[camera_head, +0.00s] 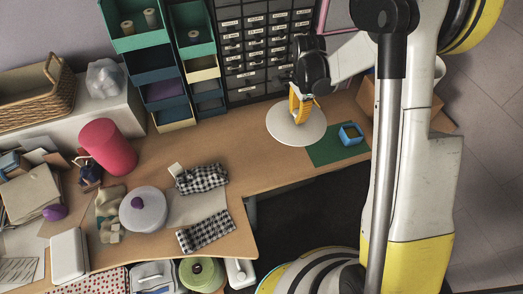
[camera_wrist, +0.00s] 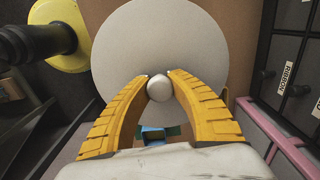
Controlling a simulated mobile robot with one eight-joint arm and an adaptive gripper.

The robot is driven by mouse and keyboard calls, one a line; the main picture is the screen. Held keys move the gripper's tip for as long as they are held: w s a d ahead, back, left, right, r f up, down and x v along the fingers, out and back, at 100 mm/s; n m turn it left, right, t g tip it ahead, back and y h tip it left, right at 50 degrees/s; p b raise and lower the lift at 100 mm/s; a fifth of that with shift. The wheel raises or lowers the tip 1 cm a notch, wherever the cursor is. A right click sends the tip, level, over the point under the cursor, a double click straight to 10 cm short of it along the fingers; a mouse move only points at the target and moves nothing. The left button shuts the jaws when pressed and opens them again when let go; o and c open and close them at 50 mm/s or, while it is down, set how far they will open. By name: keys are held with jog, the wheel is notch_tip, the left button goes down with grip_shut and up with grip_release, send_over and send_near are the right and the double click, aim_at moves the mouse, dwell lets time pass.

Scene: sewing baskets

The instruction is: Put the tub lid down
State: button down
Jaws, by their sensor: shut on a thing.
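The tub lid (camera_head: 285,131) is a flat, pale, round disc over the right part of the wooden table in the head view. In the wrist view the lid (camera_wrist: 160,40) fills the upper middle, with a round whitish knob (camera_wrist: 158,90) at its near part. My gripper (camera_head: 299,117) has yellow fingers and points down at the lid. In the wrist view my gripper (camera_wrist: 158,78) is shut on the knob, one finger on each side. The lid looks about level. I cannot tell whether its underside touches the table.
A blue square frame (camera_head: 351,130) stands on a green mat (camera_head: 325,152) just right of the lid. A dark drawer cabinet (camera_head: 250,85) is behind. A round grey container with a purple knob (camera_head: 143,222) and checked cloths (camera_head: 203,230) lie left. Bare table (camera_head: 235,160) lies left of the lid.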

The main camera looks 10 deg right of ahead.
jog(key=s+a+f+b, duration=0.1)
jog(key=a+f, duration=0.1)
jog(key=a, duration=0.1)
jog(key=a+f+b, duration=0.1)
jog(key=a+f, duration=0.1)
jog(key=a, duration=0.2)
jog(key=s+a+f+b, duration=0.1)
jog(key=a+f+b, duration=0.1)
jog(key=a+f, duration=0.1)
jog(key=shift+s+a, duration=0.3)
jog(key=shift+a, duration=0.4)
jog(key=shift+f+b, duration=1)
jog(key=shift+f, duration=1.05)
jog(key=shift+f, duration=0.15)
jog(key=c, duration=1.3)
grip_release()
notch_tip(320, 180, up, 13)
jog(key=p, duration=0.5)
jog(key=shift+f, duration=0.2)
